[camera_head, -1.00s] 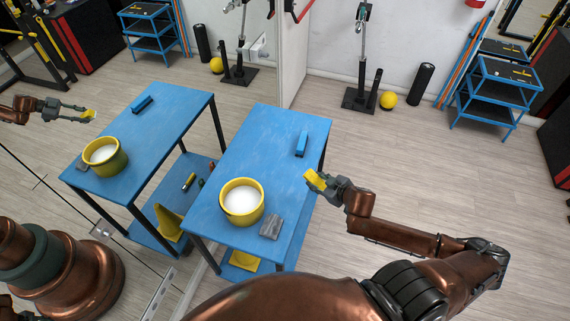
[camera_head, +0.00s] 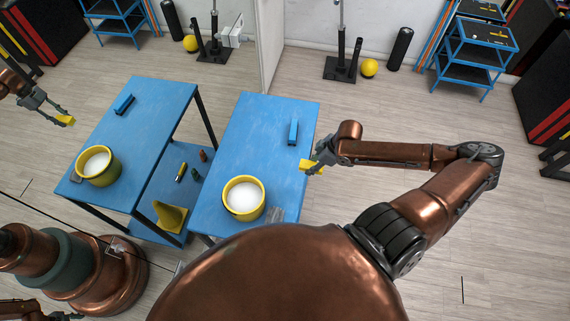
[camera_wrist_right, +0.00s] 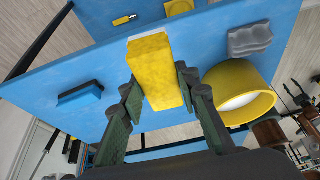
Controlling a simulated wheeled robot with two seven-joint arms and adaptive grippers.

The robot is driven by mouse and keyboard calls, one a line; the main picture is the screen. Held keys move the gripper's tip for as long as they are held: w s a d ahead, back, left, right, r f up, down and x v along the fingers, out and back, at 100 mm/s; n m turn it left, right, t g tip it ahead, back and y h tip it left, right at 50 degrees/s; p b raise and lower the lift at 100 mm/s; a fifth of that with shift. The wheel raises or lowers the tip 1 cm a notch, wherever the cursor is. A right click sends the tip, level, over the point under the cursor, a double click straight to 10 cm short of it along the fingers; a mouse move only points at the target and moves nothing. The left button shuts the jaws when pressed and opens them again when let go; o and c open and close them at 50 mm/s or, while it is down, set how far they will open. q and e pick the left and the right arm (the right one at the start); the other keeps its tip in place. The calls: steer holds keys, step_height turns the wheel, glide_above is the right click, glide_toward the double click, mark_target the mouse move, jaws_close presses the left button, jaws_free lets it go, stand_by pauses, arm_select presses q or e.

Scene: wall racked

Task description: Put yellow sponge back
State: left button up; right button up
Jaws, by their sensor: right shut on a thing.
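The yellow sponge (camera_head: 310,166) is in my right gripper (camera_head: 317,165), which holds it at the right edge of the blue table (camera_head: 240,140). In the right wrist view the sponge (camera_wrist_right: 152,65) sticks out between the two fingers (camera_wrist_right: 158,88), with the blue tabletop behind it. I cannot tell its exact height above the table. A yellow pot (camera_head: 243,213) with white contents stands on the near part of the table. My left gripper does not show directly.
A blue block (camera_head: 293,131) lies near the table's right edge. A grey wavy piece (camera_wrist_right: 250,40) lies beside the pot. A mirror on the left repeats the table and my arm. The middle of the tabletop is clear. A blue shelf rack (camera_head: 475,50) stands at the back right.

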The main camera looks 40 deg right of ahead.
steer(key=shift+w, duration=0.2)
steer(key=shift+w+f, duration=0.15)
steer(key=shift+w, duration=0.2)
steer(key=w+f, duration=0.2)
steer(key=w, duration=0.1)
steer(key=w+a+f+p, duration=0.1)
steer(key=w+f, duration=0.2)
steer(key=w, duration=0.1)
steer(key=w+a+f, duration=0.1)
steer(key=w+f, duration=0.1)
steer(key=w, duration=0.2)
steer(key=shift+w+f, duration=0.1)
steer(key=shift+f, duration=0.15)
steer(key=shift+w+f, duration=0.4)
steer(key=shift+f, duration=0.15)
steer(key=x, duration=0.1)
steer(key=p+x, duration=0.1)
steer(key=x, duration=0.1)
steer(key=shift+d, duration=0.25)
steer(key=shift+f+p, duration=0.3)
steer(key=shift+f, duration=0.15)
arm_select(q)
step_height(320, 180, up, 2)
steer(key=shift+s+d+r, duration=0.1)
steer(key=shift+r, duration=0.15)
